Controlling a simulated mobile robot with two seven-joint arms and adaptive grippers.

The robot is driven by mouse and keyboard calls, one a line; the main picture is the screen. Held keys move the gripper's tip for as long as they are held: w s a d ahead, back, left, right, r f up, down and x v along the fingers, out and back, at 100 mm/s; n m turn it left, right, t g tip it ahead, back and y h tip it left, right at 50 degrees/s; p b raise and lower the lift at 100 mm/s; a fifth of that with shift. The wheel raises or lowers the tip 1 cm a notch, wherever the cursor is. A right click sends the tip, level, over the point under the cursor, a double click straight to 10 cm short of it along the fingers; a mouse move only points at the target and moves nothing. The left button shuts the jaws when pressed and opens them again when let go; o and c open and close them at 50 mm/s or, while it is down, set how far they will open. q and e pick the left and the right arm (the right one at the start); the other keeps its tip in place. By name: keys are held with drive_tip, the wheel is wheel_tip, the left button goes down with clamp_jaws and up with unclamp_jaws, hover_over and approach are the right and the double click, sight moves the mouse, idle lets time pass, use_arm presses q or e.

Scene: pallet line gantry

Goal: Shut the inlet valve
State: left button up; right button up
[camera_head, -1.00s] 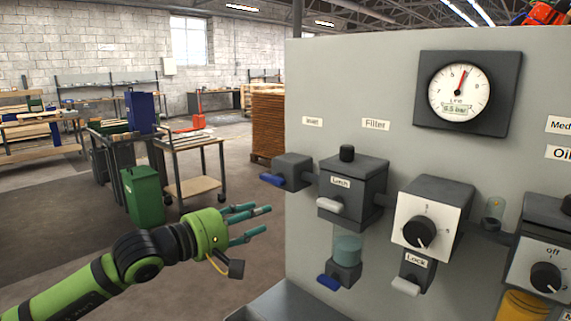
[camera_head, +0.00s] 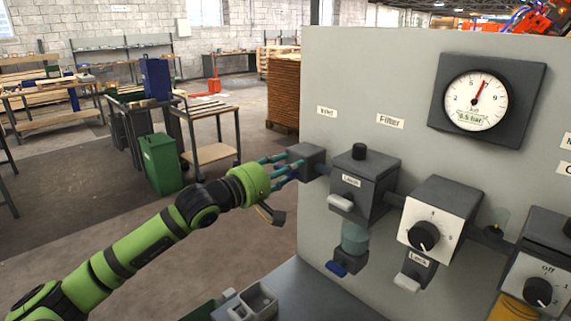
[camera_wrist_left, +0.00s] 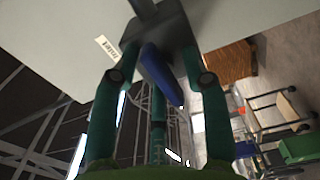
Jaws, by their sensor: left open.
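The inlet valve is a dark grey block (camera_head: 306,160) on the left end of the grey panel, below a small white inlet label (camera_head: 327,112). Its blue lever (camera_wrist_left: 160,74) shows clearly in the left wrist view, sticking out from the block (camera_wrist_left: 160,30). My left gripper (camera_head: 288,167) is at the valve, and its teal fingers cover most of the lever in the head view. In the left wrist view the left gripper (camera_wrist_left: 159,62) is open, with fingers on both sides of the lever. I cannot tell whether they touch it. My right gripper is not in view.
Grey trays (camera_head: 250,303) lie below. A green bin (camera_head: 160,163) and a cart stand behind on open floor.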

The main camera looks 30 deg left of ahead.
use_arm(q)
clamp_jaws()
